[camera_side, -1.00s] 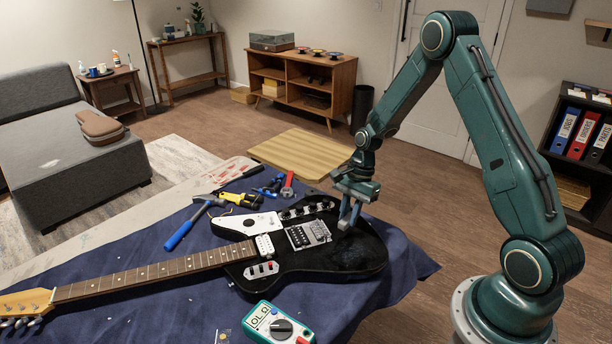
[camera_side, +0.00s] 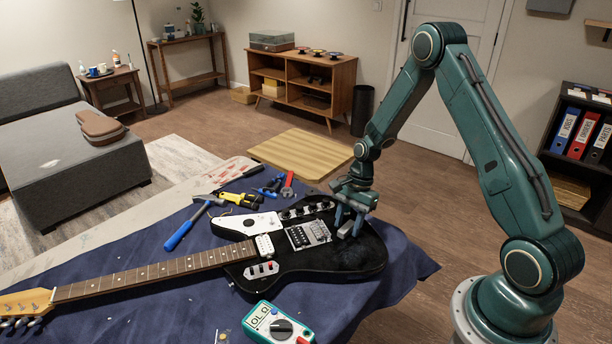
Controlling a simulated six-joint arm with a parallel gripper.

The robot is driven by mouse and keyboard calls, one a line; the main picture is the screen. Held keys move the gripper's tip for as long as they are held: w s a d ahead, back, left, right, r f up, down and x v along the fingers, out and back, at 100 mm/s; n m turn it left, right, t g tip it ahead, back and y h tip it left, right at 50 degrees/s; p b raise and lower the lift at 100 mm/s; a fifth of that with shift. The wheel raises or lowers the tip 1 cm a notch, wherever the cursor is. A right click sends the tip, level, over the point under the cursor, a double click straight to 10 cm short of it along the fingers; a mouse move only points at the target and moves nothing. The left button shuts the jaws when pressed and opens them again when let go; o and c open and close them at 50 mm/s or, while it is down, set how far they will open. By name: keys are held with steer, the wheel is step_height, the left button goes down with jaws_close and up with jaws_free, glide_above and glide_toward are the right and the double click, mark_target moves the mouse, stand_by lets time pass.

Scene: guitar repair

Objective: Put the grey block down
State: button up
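The black electric guitar (camera_side: 300,262) lies on the blue cloth with its neck to the left. My gripper (camera_side: 349,230) is low over the right part of the guitar body, right of the silver bridge (camera_side: 308,234). Its two fingers point down and stand clearly apart. A small grey piece, which looks like the grey block (camera_side: 346,231), shows low between the fingertips, at the guitar top. It is too small to tell whether it touches a finger or rests fully on the body.
A blue-handled hammer (camera_side: 190,226), a yellow-black tool (camera_side: 240,199) and a red wrench (camera_side: 288,185) lie behind the guitar. A teal multimeter (camera_side: 279,323) lies in front. The blue cloth (camera_side: 165,295) is mostly free in front of the neck.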

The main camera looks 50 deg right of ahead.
steer(key=shift+r, duration=0.15)
steer(key=v, duration=1.2)
stand_by(0.6)
